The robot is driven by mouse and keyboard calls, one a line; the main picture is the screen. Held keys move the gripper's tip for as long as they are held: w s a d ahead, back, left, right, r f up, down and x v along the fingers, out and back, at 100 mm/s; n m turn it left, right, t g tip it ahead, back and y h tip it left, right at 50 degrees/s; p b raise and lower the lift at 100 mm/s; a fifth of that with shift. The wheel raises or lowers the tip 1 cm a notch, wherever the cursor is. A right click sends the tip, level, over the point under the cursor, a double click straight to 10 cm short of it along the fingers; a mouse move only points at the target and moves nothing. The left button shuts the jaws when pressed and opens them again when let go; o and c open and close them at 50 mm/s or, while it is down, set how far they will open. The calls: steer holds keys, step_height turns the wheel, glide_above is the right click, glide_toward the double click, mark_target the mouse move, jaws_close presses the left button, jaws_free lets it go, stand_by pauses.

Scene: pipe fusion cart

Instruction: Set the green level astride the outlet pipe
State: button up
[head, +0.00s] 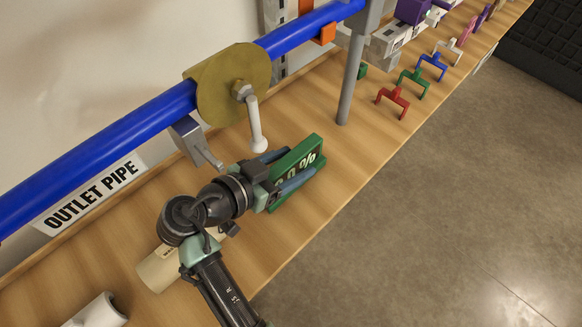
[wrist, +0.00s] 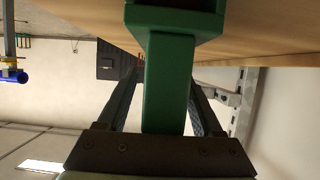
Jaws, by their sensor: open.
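The green level (head: 309,146) stands on the wooden bench below the outlet pipe, its dark display with white digits partly hidden by my gripper. My gripper (head: 294,168) is open, with one finger on each side of the level. In the wrist view the green level (wrist: 165,90) runs between the two fingers, with a gap visible on each side, and my gripper (wrist: 166,85) does not clamp it. The blue outlet pipe (head: 105,143) runs above the bench at the left, over a label reading OUTLET PIPE (head: 92,194).
A brass disc (head: 232,82) with a white-tipped handle (head: 256,130) sits on the pipe. A grey post (head: 351,80) rises from the bench. Red (head: 393,100), green and blue brackets stand farther along. A beige cylinder (head: 158,270) and a white roll (head: 98,312) lie near my arm.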

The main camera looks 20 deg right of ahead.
mark_target(308, 143)
steer(key=shift+c, duration=0.3)
jaws_close()
steer(key=shift+r, duration=0.1)
steer(key=shift+w+r, duration=0.1)
steer(key=shift+r, duration=0.5)
step_height(308, 143, up, 2)
steer(key=shift+r+p, duration=0.25)
steer(key=shift+p, duration=0.15)
steer(key=s+d, duration=0.3)
steer(key=s, duration=0.5)
steer(key=s+d, duration=0.3)
steer(key=s, duration=0.6)
steer(key=shift+d+f, duration=0.15)
steer(key=shift+f, duration=0.05)
